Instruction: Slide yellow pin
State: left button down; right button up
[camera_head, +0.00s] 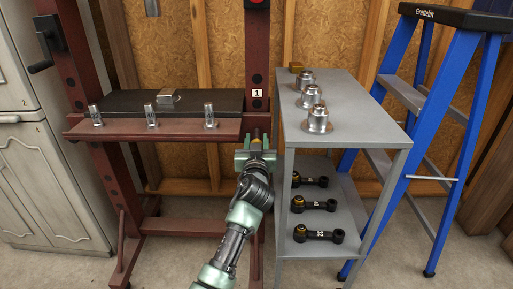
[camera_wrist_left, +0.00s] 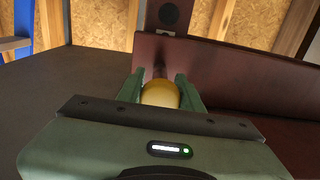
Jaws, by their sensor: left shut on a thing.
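The yellow pin (camera_wrist_left: 160,94) sits between the two green fingers of my left gripper (camera_wrist_left: 160,86) in the left wrist view. The gripper is shut on it. Its far end points at the dark red steel of the press frame (camera_wrist_left: 166,17); how deep it sits in a hole is hidden. In the head view, my left gripper (camera_head: 256,146) is at the right upright of the press frame (camera_head: 257,60), just below the label "1". Little of the pin shows there. My right gripper is not in view.
A grey shelf cart (camera_head: 350,103) stands close on the right, with metal parts on top and several black links below. A blue ladder (camera_head: 455,110) is behind it. The press's red crossbeam (camera_head: 180,128) holds three small metal cylinders. White cabinets (camera_head: 40,170) stand left.

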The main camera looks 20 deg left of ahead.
pick_arm(q)
jog(key=c, duration=0.9)
grip_release()
jog(key=shift+c, duration=0.2)
jog(key=shift+s, duration=0.15)
jog(key=p+v, duration=0.1)
jog(key=v, duration=0.6)
jog(key=shift+s, duration=0.3)
jog(key=shift+d, duration=0.1)
